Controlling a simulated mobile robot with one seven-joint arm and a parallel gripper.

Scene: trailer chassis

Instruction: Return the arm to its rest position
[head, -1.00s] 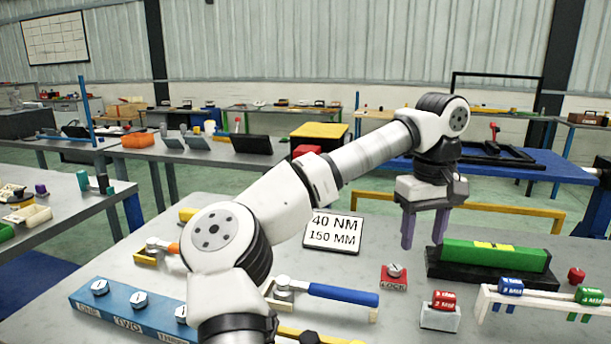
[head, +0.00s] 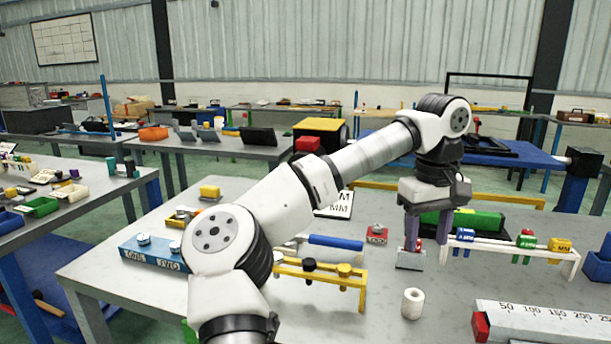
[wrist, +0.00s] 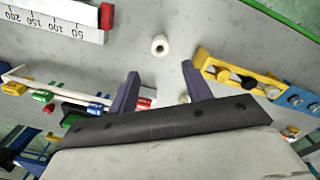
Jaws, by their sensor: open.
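My gripper (head: 427,242) hangs with fingers pointing down at the right of the head view, at the end of my bent, raised arm. The two purple fingers are apart. In the wrist view my gripper (wrist: 160,70) shows nothing held between its fingers; grey bench top and a white ring-like cylinder (wrist: 160,45) lie beyond them. In the head view the fingers partly cover a small grey stand (head: 409,261) and the green block (head: 482,220). I cannot tell the exact height of the fingers above the bench.
The grey bench (head: 350,318) carries a white rack with coloured pieces (head: 510,248), a yellow rack (head: 320,273), a blue-handled tool (head: 335,242), a blue numbered block (head: 150,255), the white cylinder (head: 412,303) and a ruler block (head: 550,322). Other benches stand behind and left.

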